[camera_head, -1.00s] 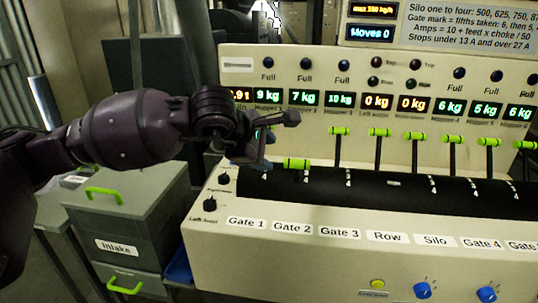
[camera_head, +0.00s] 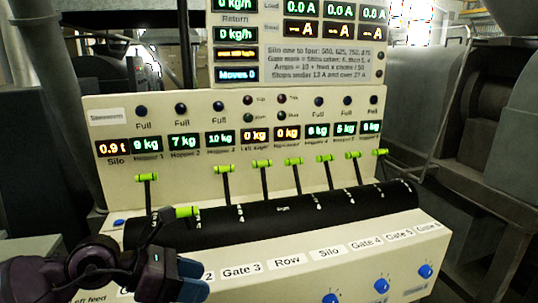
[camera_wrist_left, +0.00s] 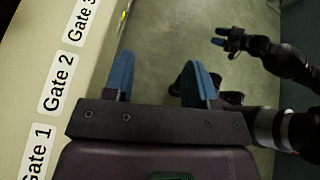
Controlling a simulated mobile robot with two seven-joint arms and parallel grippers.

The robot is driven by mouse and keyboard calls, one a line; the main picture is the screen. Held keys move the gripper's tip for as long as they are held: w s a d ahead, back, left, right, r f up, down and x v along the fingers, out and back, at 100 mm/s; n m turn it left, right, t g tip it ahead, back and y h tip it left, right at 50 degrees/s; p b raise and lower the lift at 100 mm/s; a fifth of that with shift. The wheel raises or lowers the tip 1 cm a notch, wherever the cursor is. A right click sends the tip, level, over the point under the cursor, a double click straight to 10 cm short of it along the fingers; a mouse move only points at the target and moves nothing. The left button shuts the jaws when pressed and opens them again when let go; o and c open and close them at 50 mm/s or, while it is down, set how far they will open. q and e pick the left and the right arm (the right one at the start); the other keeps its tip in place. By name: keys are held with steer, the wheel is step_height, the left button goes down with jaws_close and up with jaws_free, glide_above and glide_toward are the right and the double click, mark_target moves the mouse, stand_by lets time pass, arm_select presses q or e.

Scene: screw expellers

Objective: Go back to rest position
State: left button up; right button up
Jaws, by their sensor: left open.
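My left gripper (camera_head: 184,276) is at the lower left in the head view, in front of the console's label strip, and hides part of the Gate 1 and Gate 2 labels. In the left wrist view its two blue fingers (camera_wrist_left: 160,82) stand apart with nothing between them, beside the Gate 2 label (camera_wrist_left: 58,84). It touches no lever that I can see. My right gripper (camera_wrist_left: 226,38) shows small at the upper right of the left wrist view, over the floor; its jaw gap is too small to judge.
The cream console (camera_head: 300,258) fills the middle. Green-handled levers stand along its black curved top; the second from left (camera_head: 187,211) sits lower than the others. Blue knobs (camera_head: 381,286) are on the front. Grey machinery (camera_head: 490,120) stands at the right. Floor (camera_wrist_left: 165,30) is clear beside the console.

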arm_select(q)
steer(key=s+a+f+m+t+y, duration=0.35)
steer(key=f+m, duration=0.35)
steer(key=m, duration=0.4)
steer(key=s+a+f+m+t+y, duration=0.35)
steer(key=f+m, duration=0.35)
steer(key=m, duration=0.3)
steer(key=s+a+f+m+t+y, duration=0.25)
steer(key=a+f+m+t, duration=0.35)
steer(key=m, duration=0.5)
steer(key=s+f+n+g+y, duration=0.2)
steer(key=s+f+n+g, duration=0.3)
steer(key=s+f, duration=0.5)
steer(key=shift+s+a+n+g, duration=0.3)
steer(key=shift+n+g, duration=0.1)
steer(key=shift+n, duration=0.7)
steer(key=shift+f, duration=0.1)
steer(key=shift+c, duration=0.2)
